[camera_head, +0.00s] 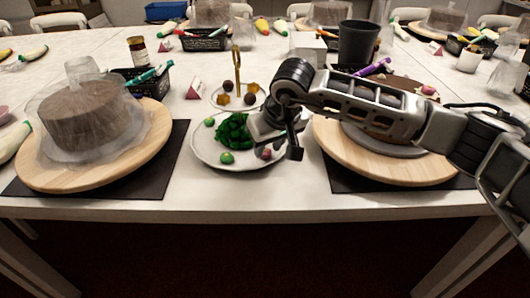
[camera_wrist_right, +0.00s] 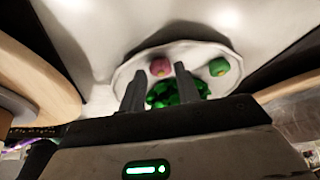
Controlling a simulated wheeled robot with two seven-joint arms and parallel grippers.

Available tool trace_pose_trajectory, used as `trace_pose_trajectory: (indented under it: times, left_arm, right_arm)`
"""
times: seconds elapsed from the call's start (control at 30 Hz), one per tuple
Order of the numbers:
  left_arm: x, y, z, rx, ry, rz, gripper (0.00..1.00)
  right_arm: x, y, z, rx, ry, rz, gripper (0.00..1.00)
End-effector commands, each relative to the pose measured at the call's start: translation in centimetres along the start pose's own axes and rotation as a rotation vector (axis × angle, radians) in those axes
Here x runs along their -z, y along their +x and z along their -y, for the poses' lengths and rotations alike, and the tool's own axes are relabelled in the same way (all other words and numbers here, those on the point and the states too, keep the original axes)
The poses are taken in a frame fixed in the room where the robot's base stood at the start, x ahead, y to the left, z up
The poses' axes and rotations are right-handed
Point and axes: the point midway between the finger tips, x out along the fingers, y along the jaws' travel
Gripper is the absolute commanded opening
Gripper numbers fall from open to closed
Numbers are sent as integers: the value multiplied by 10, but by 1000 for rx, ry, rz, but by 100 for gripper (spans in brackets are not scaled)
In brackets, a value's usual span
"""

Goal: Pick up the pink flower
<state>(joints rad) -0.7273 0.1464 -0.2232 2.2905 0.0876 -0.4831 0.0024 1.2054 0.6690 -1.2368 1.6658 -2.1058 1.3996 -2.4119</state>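A small pink flower (camera_wrist_right: 160,67) lies on a white plate near its rim. In the right wrist view it shows between and just beyond the tips of my right gripper (camera_wrist_right: 158,80), which is open with nothing between its fingers. In the head view the right gripper (camera_head: 280,140) hangs over the right side of the white plate (camera_head: 207,153), with dull pinkish flowers (camera_head: 265,153) beside it, partly hidden. A green leafy pile (camera_head: 234,130) and green flowers (camera_head: 226,157) share the plate. My left gripper is not in view.
A covered cake on a wooden turntable (camera_head: 150,150) stands left of the plate. Another turntable (camera_head: 345,150) with a cake stands right, under my arm. A small gold stand (camera_head: 236,70) and a dark cup (camera_head: 357,45) are behind. Bare table lies in front of the plate.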

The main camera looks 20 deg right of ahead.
Motion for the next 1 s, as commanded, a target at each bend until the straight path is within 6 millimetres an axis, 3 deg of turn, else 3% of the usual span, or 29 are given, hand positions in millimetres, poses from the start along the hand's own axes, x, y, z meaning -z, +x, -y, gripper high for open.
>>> trace_pose_trajectory:
  times: [0.1, 0.37, 0.47, 1.0]
  left_arm:
    - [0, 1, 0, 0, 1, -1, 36]
    - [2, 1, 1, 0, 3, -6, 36]
    - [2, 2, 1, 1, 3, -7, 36]
    - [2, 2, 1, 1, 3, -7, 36]
  right_arm:
    - [0, 12, 0, 0, 0, 1, 32]
    - [0, 14, 0, 0, -1, -1, 32]
    - [0, 14, 0, 0, -1, -1, 5]
    - [5, 4, 0, -1, 0, -4, 5]
